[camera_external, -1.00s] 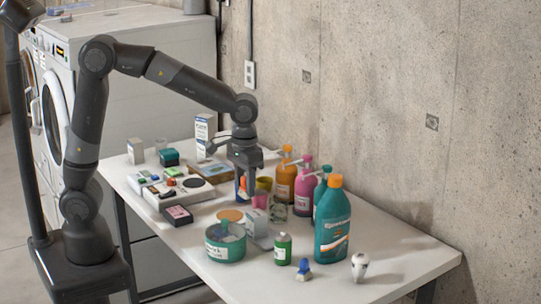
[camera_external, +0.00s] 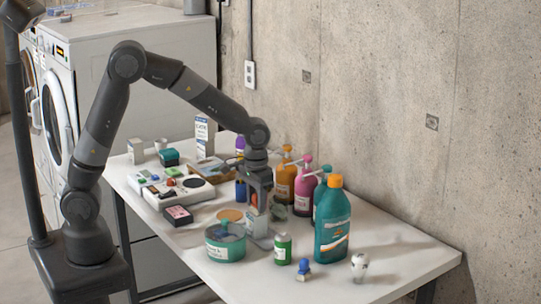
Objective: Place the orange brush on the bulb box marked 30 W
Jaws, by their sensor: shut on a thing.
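My gripper (camera_external: 257,208) points down over the middle of the table, shut on a small orange-red thing that looks like the orange brush (camera_external: 254,200). Only a little of the brush shows between the fingers. A small pale box (camera_external: 262,243) stands just below and in front of the gripper; I cannot tell whether the brush touches it. Other boxes are a small whitish one (camera_external: 135,151) at the far left and a tall white and blue one (camera_external: 202,140) at the back. The print is too small to tell which box is marked 30 W.
A green round tub (camera_external: 225,251) and a small green bottle (camera_external: 282,250) flank the pale box. Pump bottles (camera_external: 303,190) and a tall teal bottle (camera_external: 332,235) stand to the right. A bulb (camera_external: 359,266) is near the front. The table's right end (camera_external: 405,262) is clear.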

